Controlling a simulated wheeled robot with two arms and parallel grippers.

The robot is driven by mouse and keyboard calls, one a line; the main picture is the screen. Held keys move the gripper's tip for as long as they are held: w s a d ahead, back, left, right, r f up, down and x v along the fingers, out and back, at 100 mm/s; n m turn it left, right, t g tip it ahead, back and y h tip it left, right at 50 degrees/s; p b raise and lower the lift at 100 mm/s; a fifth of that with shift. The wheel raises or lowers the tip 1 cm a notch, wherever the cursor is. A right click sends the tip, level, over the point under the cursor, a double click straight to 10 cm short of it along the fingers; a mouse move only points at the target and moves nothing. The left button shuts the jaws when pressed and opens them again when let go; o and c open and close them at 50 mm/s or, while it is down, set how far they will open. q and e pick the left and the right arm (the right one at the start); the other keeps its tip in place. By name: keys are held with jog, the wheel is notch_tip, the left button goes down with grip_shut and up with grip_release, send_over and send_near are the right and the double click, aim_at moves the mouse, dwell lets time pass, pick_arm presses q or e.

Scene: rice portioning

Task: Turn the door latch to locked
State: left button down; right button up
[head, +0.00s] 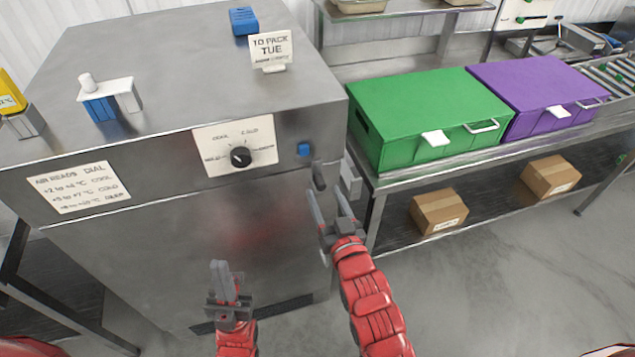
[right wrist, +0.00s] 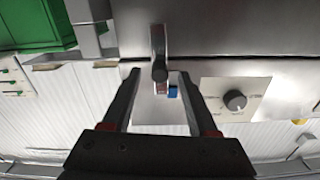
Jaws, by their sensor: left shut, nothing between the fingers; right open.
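The door latch (head: 319,177) is a short dark grey lever at the right end of the steel cabinet's front (head: 230,235). It hangs roughly upright, with its lower end tilted slightly right. My right gripper (head: 329,200) is open just below it. In the right wrist view the latch (right wrist: 159,48) lines up with the gap between the open fingers (right wrist: 158,76), apart from both. I cannot tell how deep it sits between them. My left gripper (head: 221,267) is shut and empty, low in front of the cabinet door.
A black dial (head: 240,157) on a white plate and a blue button (head: 304,149) are left of the latch. A green box (head: 430,105) and purple box (head: 540,85) stand on the steel bench at right. Cartons (head: 438,211) sit on its lower shelf.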

aim_at(322, 188)
jog(key=p+x, duration=0.1)
jog(key=x, duration=0.3)
jog(key=shift+w+a+r+p, duration=0.1)
jog(key=shift+w+r+p, duration=0.1)
jog(key=shift+w+p, duration=0.1)
jog(key=shift+x, duration=0.8)
jog(key=shift+f, duration=0.15)
grip_shut()
dwell(0.4)
